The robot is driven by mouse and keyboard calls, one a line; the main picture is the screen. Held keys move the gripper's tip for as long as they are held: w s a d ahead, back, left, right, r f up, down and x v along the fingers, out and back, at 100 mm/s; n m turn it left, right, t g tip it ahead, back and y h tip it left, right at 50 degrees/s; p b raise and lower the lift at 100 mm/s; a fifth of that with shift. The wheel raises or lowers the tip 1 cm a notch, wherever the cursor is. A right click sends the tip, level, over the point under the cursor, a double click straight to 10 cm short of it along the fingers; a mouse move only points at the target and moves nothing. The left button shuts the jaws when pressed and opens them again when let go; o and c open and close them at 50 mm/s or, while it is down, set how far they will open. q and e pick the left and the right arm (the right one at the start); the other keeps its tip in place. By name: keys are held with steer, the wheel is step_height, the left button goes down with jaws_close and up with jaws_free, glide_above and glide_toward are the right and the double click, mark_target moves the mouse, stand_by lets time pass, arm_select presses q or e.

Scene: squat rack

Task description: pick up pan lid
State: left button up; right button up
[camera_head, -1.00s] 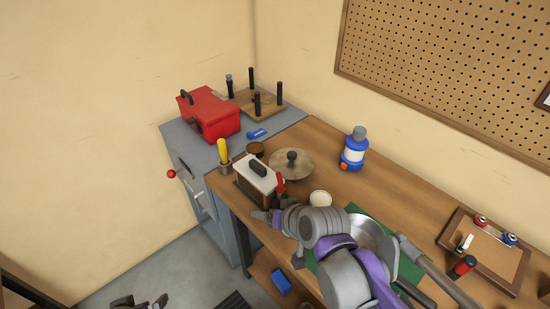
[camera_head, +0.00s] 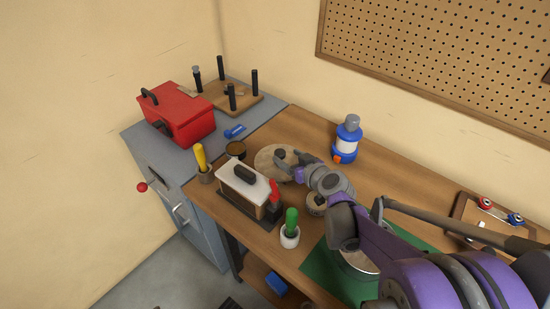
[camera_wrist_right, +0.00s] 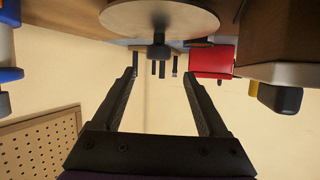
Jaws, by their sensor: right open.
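The pan lid (camera_head: 265,160) is a flat, round, brownish-grey disc with a dark knob (camera_head: 280,154). It lies on the wooden bench behind the white-topped box. My right gripper (camera_head: 289,160) is at the lid's right side, by the knob, and partly covers the lid. In the right wrist view the lid (camera_wrist_right: 160,18) is at the top, with its knob (camera_wrist_right: 159,50) between and just beyond the fingertips. The right gripper (camera_wrist_right: 160,73) is open and empty there. My left gripper is out of view.
The white-topped box (camera_head: 243,187) and a green-handled tool in a cup (camera_head: 290,232) stand in front. A blue lantern (camera_head: 347,140) stands behind right. A red toolbox (camera_head: 178,115) is farther left.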

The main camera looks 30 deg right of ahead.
mark_target(281, 152)
steer(key=shift+w+d+f, duration=0.25)
steer(key=shift+f, duration=0.15)
steer(key=x, duration=0.4)
steer(key=shift+f+x, duration=0.25)
steer(key=shift+x, duration=2.45)
steer(key=shift+s+a, duration=0.1)
steer(key=shift+s, duration=0.1)
steer(key=shift+c, duration=0.3)
jaws_close()
